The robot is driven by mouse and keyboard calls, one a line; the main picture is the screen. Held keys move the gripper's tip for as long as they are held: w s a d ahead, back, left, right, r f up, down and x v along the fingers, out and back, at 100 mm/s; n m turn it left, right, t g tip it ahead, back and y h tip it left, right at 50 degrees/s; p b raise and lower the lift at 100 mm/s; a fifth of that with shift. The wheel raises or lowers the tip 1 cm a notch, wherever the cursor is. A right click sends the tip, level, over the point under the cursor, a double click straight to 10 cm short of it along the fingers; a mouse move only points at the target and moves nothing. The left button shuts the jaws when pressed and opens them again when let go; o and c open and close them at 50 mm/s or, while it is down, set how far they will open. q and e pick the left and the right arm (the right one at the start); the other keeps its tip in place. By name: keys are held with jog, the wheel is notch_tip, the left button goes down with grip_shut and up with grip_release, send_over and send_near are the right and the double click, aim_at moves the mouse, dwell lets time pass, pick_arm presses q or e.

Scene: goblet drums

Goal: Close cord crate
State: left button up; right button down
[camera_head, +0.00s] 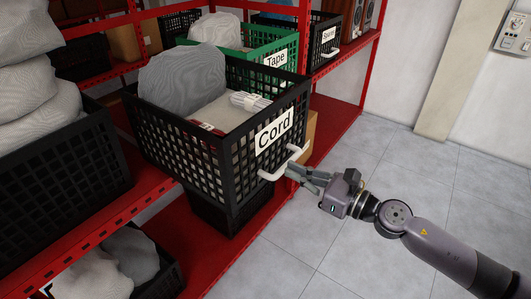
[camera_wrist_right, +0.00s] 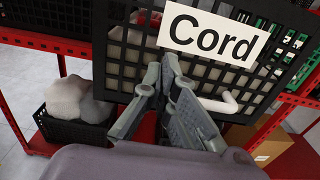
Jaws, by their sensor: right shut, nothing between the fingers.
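The cord crate (camera_head: 190,150) is a black mesh crate on the red shelf, with a white "Cord" label (camera_head: 273,131) and a white handle (camera_head: 285,162) on its front. It sticks out past the shelf's front edge. It holds a grey sack and small packs. In the right wrist view the label (camera_wrist_right: 213,33) fills the upper part and the handle (camera_wrist_right: 219,103) is partly hidden behind my fingers. My right gripper (camera_head: 293,172) is shut and empty, with its fingertips close to the handle; I cannot tell if they touch. My left gripper is not in view.
The green "Tape" crate (camera_head: 283,45) and a black crate (camera_head: 327,50) sit farther along the red shelf (camera_head: 345,102). A black crate with sacks (camera_head: 60,185) stands at the left. Another crate with sacks (camera_wrist_right: 72,130) is on the lower shelf. The grey floor (camera_head: 410,165) at the right is clear.

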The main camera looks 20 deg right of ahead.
aim_at(257, 155)
jog(key=p+x, duration=0.3)
jog(key=x, duration=0.5)
jog(key=shift+w+a+p, duration=0.2)
jog(key=shift+p, duration=0.2)
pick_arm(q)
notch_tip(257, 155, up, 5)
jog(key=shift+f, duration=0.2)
